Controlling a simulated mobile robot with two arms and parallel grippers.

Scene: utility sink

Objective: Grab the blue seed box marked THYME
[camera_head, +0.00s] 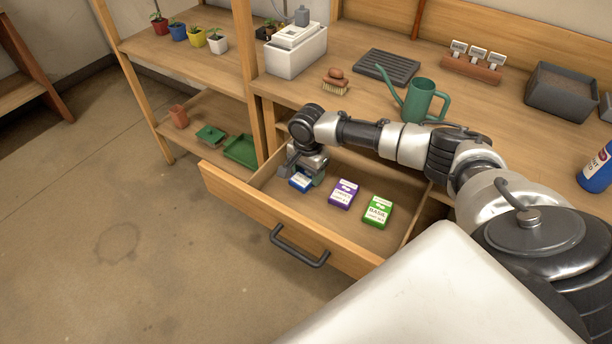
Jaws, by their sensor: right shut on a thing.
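The blue seed box (300,181) stands in the left part of the open drawer (232,196). Its label is too small to read here. My right gripper (304,172) reaches down into the drawer from above and is shut on the blue box, hiding its upper part. A purple seed box (343,194) lies in the drawer to the right of it. A green seed box marked BASIL (377,211) lies further right. My left gripper is not in view.
The drawer's front with its dark handle (299,246) sticks out over open floor. On the bench above stand a green watering can (420,101), a brush (336,86) and a dark tray (387,67). A shelf with potted seedlings (197,36) stands left.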

